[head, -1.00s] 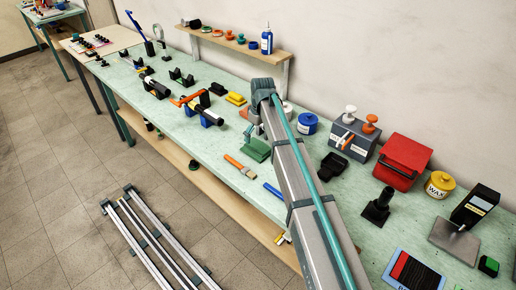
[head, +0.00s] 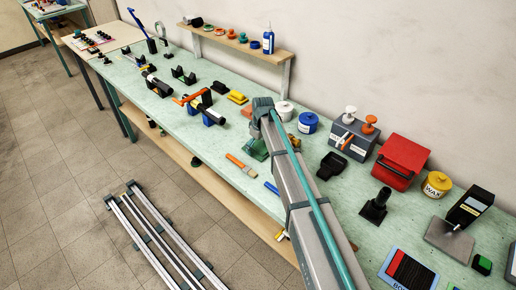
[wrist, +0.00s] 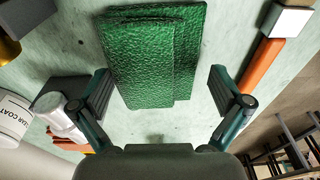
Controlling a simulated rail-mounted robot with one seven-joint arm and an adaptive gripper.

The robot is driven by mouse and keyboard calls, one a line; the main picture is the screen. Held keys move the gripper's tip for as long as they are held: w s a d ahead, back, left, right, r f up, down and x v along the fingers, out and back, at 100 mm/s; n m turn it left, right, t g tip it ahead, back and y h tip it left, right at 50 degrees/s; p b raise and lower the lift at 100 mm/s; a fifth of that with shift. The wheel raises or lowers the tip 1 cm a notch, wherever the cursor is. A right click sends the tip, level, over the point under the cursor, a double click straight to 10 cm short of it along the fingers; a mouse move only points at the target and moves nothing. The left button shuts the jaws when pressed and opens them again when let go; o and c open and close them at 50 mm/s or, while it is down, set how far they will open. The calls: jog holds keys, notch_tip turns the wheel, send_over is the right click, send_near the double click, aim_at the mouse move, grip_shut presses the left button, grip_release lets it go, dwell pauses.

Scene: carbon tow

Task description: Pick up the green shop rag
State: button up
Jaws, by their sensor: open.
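The green shop rag (wrist: 152,60) is a folded, textured green cloth lying flat on the bench top, in the upper middle of the wrist view. In the head view the rag (head: 255,150) shows only in part, beside and behind my arm. My gripper (wrist: 163,92) is open and empty. One finger is to the left of the rag's near part and the other to the right, with some bench showing between the right finger and the rag. My fingers are hidden behind my arm in the head view.
An orange-handled brush (wrist: 262,68) lies right of the rag, near the bench's front edge. A white labelled jar (wrist: 14,118) and dark objects are at the left. In the head view, a grey pump-bottle box (head: 352,138) and a red box (head: 401,162) stand right of my arm.

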jog(key=c, duration=1.1)
jog(key=shift+c, duration=0.2)
jog(key=shift+s, duration=0.15)
